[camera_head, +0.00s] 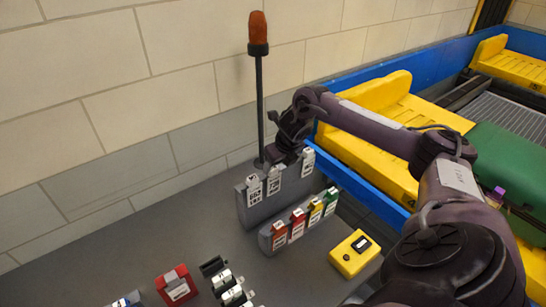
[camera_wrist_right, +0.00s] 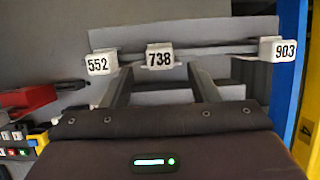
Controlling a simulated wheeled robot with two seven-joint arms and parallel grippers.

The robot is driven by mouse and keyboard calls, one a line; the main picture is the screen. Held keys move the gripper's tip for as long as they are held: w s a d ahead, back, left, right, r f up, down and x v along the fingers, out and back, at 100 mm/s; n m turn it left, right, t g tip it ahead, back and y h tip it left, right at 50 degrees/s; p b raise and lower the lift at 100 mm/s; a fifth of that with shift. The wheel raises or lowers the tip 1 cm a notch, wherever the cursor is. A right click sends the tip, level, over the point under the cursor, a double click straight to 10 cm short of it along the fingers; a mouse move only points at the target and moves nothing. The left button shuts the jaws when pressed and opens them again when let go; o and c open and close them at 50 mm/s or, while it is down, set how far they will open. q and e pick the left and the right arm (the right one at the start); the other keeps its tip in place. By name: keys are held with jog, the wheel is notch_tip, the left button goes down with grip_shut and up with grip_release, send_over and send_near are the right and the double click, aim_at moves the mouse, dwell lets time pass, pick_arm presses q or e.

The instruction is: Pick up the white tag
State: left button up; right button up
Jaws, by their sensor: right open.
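Three white tags hang in a row on the grey rack (camera_head: 285,195). In the right wrist view they read 552 (camera_wrist_right: 100,63), 738 (camera_wrist_right: 160,57) and 903 (camera_wrist_right: 283,49). In the head view they show as a left tag (camera_head: 254,190), a middle tag (camera_head: 273,181) and a right tag (camera_head: 308,161). My right gripper (camera_head: 287,155) is open and empty at the rack's top. In the wrist view its two fingers (camera_wrist_right: 160,80) point toward the 738 tag, which sits between their tips. Contact cannot be told. My left gripper is not in view.
A lower rack (camera_head: 269,241) holds orange, red, yellow and green tags in front. A yellow box (camera_head: 354,254) stands to its right, a red block (camera_head: 177,286) to the left. A pole with an orange lamp (camera_head: 257,30) rises behind the rack. The blue-railed conveyor (camera_head: 370,70) lies right.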

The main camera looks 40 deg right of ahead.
aim_at(274, 169)
jog(key=shift+x, duration=1.1)
jog(key=shift+w+d+f, duration=0.1)
jog(key=shift+w+f, duration=0.1)
jog(key=shift+f, duration=0.15)
jog(key=shift+r, duration=0.1)
jog(key=c, duration=0.6)
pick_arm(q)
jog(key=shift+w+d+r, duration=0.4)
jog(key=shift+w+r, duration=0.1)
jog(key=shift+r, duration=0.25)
pick_arm(e)
grip_shut()
